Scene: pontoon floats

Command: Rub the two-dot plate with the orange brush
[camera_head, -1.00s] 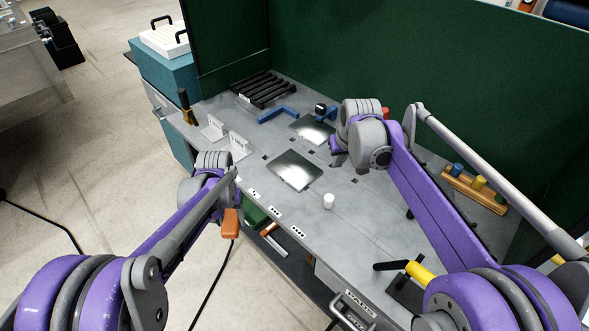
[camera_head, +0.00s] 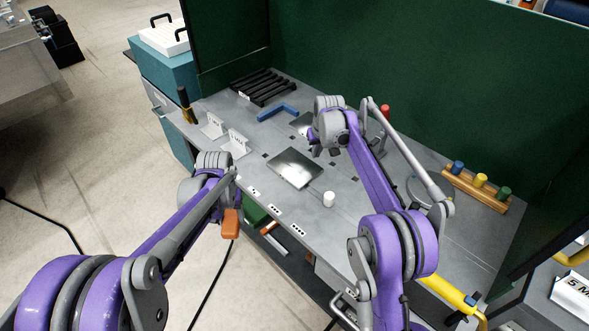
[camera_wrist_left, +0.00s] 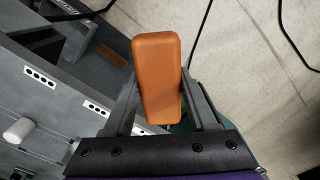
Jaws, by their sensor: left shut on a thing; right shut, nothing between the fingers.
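The orange brush (camera_head: 231,223) is in my left gripper, off the front-left edge of the bench. In the left wrist view, its orange block (camera_wrist_left: 157,78) sits between the two fingers of my left gripper (camera_wrist_left: 158,100). A shiny metal plate (camera_head: 294,169) lies flat mid-bench, and a second plate (camera_head: 301,122) lies farther back, partly hidden by my right arm. I cannot make out dots on either plate. Small dotted labels (camera_head: 274,209) run along the front edge. My right gripper (camera_head: 324,151) is shut and empty, right of the nearer plate and in front of the farther one.
A white cylinder (camera_head: 329,199) stands right of the nearer plate. White brackets (camera_head: 236,144), a blue angle piece (camera_head: 278,112) and a black rack (camera_head: 264,86) are at the back left. A wooden block with coloured pegs (camera_head: 474,190) is at the right. Green walls close the back.

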